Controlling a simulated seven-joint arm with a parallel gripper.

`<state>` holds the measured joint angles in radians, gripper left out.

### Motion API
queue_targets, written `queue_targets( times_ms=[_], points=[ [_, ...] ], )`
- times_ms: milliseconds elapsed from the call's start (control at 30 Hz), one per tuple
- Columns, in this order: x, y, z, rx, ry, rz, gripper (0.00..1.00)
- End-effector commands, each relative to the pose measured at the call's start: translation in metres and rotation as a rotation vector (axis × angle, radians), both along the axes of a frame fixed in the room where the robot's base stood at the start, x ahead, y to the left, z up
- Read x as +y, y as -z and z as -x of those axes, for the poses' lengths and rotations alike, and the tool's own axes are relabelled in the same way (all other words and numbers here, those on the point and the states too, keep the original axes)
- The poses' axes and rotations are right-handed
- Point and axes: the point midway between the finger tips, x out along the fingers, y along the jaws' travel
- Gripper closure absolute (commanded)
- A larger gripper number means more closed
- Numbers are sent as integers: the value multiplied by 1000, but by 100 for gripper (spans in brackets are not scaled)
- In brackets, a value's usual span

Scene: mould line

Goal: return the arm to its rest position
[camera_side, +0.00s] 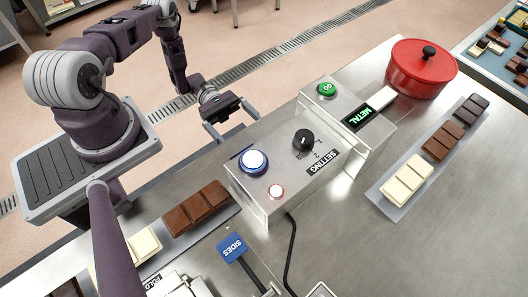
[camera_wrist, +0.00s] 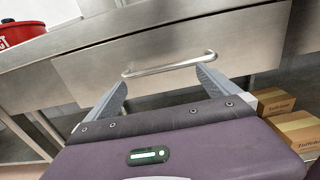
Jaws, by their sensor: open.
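My gripper (camera_side: 230,130) is open with nothing between its fingers. In the side view it hangs at the end of my bent arm, over the gap at the table's edge, left of the metal control box (camera_side: 262,204). In the wrist view my gripper (camera_wrist: 160,88) points at a steel drawer front (camera_wrist: 185,50), with the drawer's bar handle (camera_wrist: 168,66) appearing between the fingers. I cannot tell how far the handle is from the fingertips.
Chocolate bars (camera_side: 197,207) lie on the table. Cardboard boxes (camera_wrist: 299,130) sit at the lower right in the wrist view.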

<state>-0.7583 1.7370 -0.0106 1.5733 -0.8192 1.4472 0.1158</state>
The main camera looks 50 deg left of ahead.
Motion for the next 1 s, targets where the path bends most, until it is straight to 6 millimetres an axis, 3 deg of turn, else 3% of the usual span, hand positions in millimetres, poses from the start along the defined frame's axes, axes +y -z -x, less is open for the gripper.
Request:
queue_targets(
  times_ms=[367, 700, 833, 933, 1000],
  points=[
    [4, 0, 0, -1, -1, 0, 0],
    [79, 1, 0, -2, -2, -3, 0],
    [96, 0, 0, -2, 0, -2, 0],
    [104, -14, -8, -22, 35, -46, 0],
    [108, -43, -22, -66, 107, -136, 0]
  ],
)
